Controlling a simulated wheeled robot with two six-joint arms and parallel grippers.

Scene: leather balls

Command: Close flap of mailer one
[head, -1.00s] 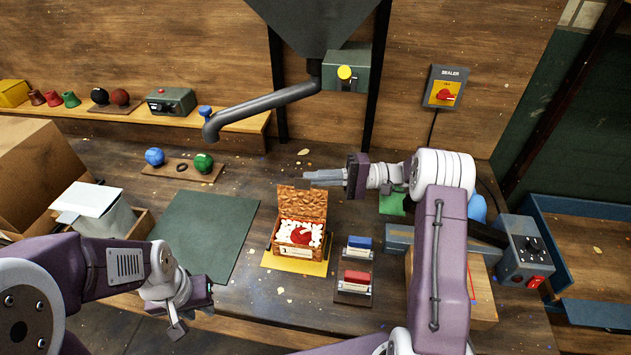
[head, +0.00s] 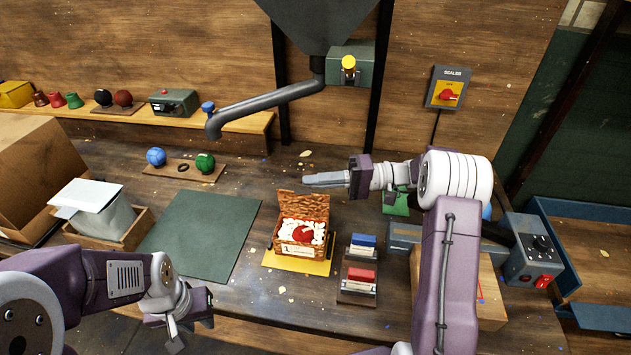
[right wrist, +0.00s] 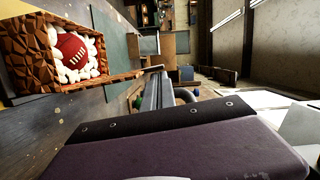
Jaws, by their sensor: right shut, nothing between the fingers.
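Mailer one (head: 297,249) is a brown patterned box labelled 1 on a yellow mat. A red ball (head: 303,234) lies inside among white packing pieces. Its flap (head: 303,205) stands up open at the back edge. The mailer also shows at the left of the right wrist view (right wrist: 40,82). My right gripper (head: 306,180) is shut and empty, level across the flap's top edge; I cannot tell whether it touches. My left gripper (head: 190,322) hangs low at the front left, away from the mailer; its jaws are unclear.
A small stand with blue and red blocks (head: 361,274) is right of the mailer. A dark green mat (head: 200,235) lies left. A grey chute pipe (head: 265,107) hangs behind. A sealer (head: 405,232) with a control box (head: 530,255) is at right.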

